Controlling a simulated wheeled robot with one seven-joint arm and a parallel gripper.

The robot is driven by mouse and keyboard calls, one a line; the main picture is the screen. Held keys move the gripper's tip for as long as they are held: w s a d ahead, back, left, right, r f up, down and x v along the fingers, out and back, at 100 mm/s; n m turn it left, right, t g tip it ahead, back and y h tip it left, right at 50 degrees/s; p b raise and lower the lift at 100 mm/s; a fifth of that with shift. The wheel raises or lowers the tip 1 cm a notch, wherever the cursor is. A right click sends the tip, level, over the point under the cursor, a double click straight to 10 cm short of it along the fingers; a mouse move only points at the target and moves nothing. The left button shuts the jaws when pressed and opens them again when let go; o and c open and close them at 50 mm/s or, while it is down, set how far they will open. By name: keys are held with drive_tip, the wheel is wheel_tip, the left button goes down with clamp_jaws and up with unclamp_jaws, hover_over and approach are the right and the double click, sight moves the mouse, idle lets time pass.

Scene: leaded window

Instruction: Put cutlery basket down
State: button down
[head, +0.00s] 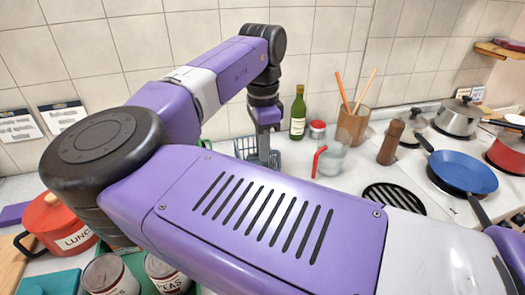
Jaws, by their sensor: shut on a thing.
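The cutlery basket (244,148) is a grey slatted basket near the back of the counter, in the middle of the head view. My gripper (264,132) points down from above and is shut on it. My purple arm link hides the lower part of the basket, so I cannot tell whether its base touches the counter (226,128).
Beyond are a utensil holder (352,128), pepper mill (391,142), black trivet (393,199) and blue pan (465,172). A tiled wall stands behind.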

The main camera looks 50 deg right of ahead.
drive_tip(key=shift+f, duration=0.55)
drive_tip(key=c, duration=1.5)
unclamp_jaws()
drive_tip(key=shift+r, duration=0.1)
wheel_tip(320, 180, up, 12)
drive_tip(key=b, duration=0.1)
drive_tip(key=shift+d, duration=0.1)
